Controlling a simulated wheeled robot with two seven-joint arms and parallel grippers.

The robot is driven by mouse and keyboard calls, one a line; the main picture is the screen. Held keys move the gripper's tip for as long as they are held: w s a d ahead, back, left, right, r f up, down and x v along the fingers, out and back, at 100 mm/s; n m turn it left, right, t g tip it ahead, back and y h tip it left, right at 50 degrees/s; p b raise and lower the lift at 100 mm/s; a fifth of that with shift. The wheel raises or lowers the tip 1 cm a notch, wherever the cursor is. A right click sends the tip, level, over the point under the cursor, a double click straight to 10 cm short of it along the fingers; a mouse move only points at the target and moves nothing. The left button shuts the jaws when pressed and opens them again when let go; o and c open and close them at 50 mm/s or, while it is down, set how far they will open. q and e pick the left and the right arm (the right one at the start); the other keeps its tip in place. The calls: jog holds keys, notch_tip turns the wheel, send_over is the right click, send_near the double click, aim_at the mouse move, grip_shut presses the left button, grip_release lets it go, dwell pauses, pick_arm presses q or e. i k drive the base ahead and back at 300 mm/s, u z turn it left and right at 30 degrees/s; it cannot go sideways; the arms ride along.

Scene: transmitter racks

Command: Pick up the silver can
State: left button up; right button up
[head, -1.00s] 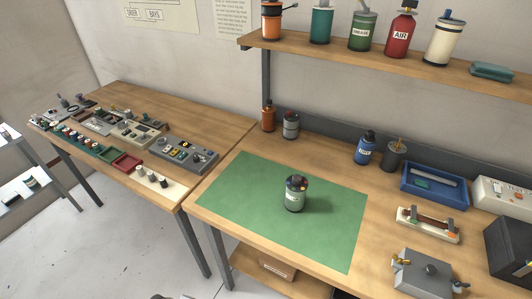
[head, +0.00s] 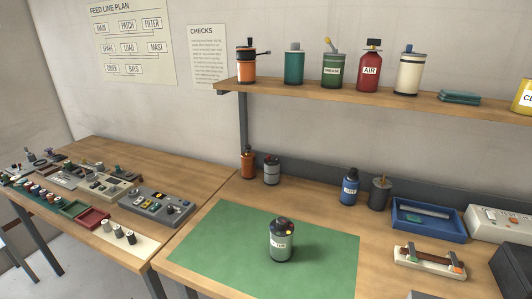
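A silver-grey can (head: 281,243) with a pale label and a dark top with small coloured parts stands upright on the green mat (head: 215,250) on the workbench. A second grey can (head: 272,171) with a dark band stands further back, beside an orange can (head: 248,163). I cannot tell from the labels which one the task names. Neither of my grippers shows in the head view.
A blue can (head: 349,187), a dark can (head: 380,193) and a blue tray (head: 398,223) stand along the back right. Several cans line the shelf (head: 300,93) above. The mat around its can is clear. A side table (head: 190,172) with equipment is at left.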

aim_at(281, 242)
jog(key=u, duration=2.5)
jog(key=k, duration=1.75)
jog(key=z, duration=2.55)
